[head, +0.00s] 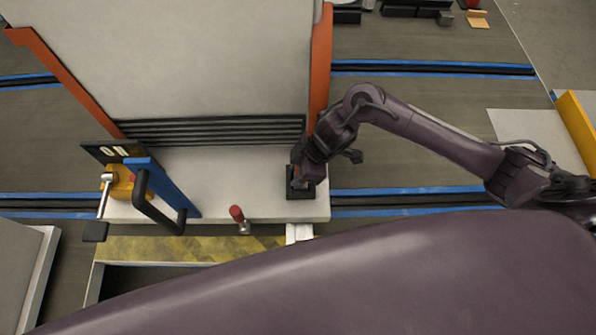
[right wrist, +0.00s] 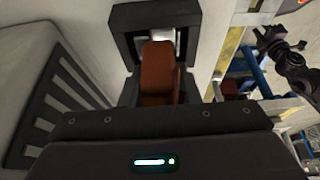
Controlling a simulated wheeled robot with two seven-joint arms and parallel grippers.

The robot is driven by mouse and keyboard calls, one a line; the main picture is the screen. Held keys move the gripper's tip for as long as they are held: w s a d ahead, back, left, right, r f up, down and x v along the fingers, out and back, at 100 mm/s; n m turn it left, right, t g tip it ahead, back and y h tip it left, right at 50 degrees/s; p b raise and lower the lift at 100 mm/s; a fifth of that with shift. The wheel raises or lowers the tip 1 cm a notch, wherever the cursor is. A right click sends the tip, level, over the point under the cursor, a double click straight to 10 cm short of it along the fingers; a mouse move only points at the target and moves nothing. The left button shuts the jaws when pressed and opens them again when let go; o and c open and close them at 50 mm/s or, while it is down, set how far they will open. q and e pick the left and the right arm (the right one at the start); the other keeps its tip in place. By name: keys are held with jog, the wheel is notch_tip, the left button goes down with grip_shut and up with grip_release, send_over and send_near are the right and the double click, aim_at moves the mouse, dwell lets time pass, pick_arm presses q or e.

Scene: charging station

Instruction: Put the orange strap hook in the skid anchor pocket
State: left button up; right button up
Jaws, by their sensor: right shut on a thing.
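The orange strap hook (right wrist: 158,72) shows rust-orange in the right wrist view, directly ahead of my right gripper. My right gripper (head: 298,182) is shut on it. The skid anchor pocket (head: 301,194) is a dark square block at the skid's front right corner, partly covered by my gripper in the head view. In the right wrist view, the pocket (right wrist: 124,22) frames the hook, whose end overlaps the opening. I cannot tell how deep the hook sits. The fingertips are largely hidden. My left gripper is not in the head view.
A red-topped pin (head: 237,214) rises near the front edge. Striped floor lies in front.

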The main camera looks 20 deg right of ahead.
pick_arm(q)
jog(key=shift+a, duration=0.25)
pick_arm(e)
jog(key=shift+f, duration=0.15)
jog(key=shift+f, duration=0.2)
jog(key=o, duration=1)
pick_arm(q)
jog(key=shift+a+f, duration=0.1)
pick_arm(e)
jog(key=shift+o, duration=0.2)
pick_arm(q)
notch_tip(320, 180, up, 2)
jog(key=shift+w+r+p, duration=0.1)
jog(key=shift+p, duration=0.9)
pick_arm(e)
jog(key=v, duration=1.2)
jog(key=shift+r, duration=0.25)
